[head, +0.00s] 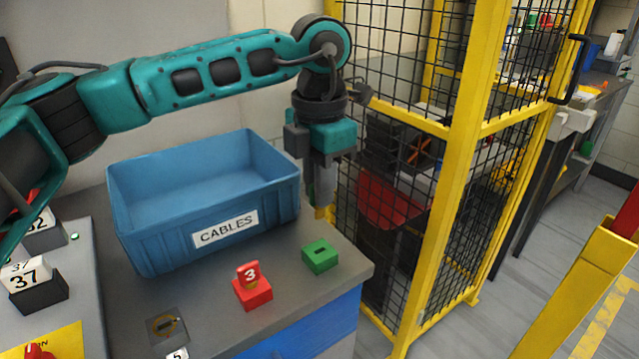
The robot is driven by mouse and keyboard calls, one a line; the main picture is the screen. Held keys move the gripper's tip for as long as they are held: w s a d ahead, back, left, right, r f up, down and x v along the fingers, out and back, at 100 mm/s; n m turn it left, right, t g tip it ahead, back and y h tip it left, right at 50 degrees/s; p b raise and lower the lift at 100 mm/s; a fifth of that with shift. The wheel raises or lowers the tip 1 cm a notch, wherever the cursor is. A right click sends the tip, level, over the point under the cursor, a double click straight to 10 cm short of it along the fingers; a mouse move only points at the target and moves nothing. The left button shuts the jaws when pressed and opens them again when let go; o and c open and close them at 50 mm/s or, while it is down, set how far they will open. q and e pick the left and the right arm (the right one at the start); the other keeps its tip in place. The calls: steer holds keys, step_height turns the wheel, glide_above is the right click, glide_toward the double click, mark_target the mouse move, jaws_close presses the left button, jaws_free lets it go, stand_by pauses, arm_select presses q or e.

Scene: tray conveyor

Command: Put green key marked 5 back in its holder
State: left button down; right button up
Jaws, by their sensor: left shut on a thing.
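The green holder (320,257), a small block with a dark slot on top, sits near the right edge of the grey bench top; its slot looks empty. My left gripper (322,192) points down above and behind the holder, just right of the blue bin. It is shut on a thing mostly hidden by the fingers. My right gripper is out of view.
A blue bin labelled CABLES (188,240) stands left of the gripper. A red key marked 3 (249,273) stands in its red holder (253,293), left of the green holder. A yellow-framed mesh fence (462,170) rises close on the right.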

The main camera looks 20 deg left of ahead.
mark_target(320, 218)
arm_select(q)
steer(key=shift+f+b, duration=0.9)
steer(key=shift+f, duration=0.4)
steer(key=shift+f+b, duration=0.65)
steer(key=shift+f, duration=0.2)
steer(key=shift+f+b, duration=0.4)
steer(key=shift+f, duration=0.4)
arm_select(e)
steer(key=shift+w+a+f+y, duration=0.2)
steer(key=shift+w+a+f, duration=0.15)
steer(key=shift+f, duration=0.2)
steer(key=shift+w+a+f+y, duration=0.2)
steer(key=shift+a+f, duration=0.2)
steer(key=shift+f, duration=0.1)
arm_select(q)
steer(key=shift+b, duration=0.3)
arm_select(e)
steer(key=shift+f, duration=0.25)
arm_select(q)
steer(key=shift+f+b, duration=0.35)
steer(key=shift+f, duration=0.05)
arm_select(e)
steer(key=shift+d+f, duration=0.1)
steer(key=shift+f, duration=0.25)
arm_select(q)
steer(key=shift+f+b, duration=1)
steer(key=shift+f, duration=0.35)
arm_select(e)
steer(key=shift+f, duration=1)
